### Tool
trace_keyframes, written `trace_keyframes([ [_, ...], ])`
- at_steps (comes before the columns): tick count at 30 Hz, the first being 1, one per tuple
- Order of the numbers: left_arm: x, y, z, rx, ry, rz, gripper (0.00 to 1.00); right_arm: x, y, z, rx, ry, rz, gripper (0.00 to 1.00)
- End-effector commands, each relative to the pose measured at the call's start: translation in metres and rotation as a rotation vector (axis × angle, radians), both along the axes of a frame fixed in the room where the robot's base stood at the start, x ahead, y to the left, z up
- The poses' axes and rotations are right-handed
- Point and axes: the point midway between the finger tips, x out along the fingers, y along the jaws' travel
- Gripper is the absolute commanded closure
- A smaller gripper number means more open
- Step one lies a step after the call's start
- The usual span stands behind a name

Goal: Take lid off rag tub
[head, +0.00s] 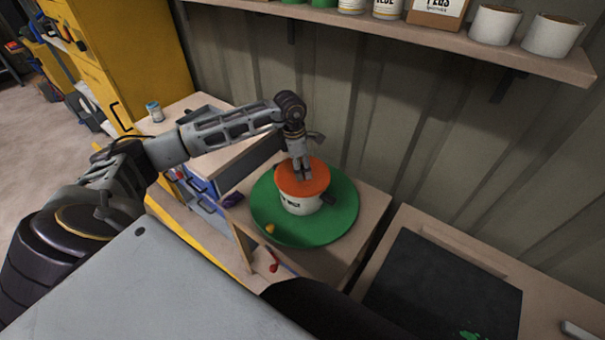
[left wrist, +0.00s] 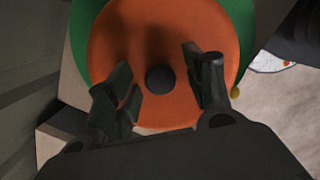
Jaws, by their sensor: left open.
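The rag tub (head: 298,205) is a white pot with dark lettering and a dark handle on its right side. It stands upright on a round green mat (head: 343,222). Its orange lid (head: 316,184) sits on top. In the left wrist view the lid (left wrist: 150,35) fills the middle, with a round dark knob (left wrist: 160,78) at its centre. My left gripper (head: 303,176) points down over the lid. In the left wrist view the open fingers (left wrist: 163,90) stand either side of the knob, apart from it. Whether the fingertips touch the lid is unclear. My right gripper is out of view.
A small yellow object (head: 270,228) lies on the mat's front edge, left of the tub. A shelf (head: 440,38) with cans runs above along the wall. A black board (head: 440,290) lies at right.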

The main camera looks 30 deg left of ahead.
Motion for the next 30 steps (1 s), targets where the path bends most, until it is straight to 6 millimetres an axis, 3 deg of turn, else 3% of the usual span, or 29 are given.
trace_keyframes([
  [17,0.0004,-0.0004,-0.0052,0.0,0.0,0.0,0.49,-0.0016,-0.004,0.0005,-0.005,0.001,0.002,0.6],
  [28,0.0004,-0.0003,-0.0052,0.001,0.001,0.0,0.97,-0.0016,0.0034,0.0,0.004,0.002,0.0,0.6],
  [30,0.0004,-0.0003,-0.0051,0.001,0.001,0.0,0.98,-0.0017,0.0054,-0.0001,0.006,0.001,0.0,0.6],
])
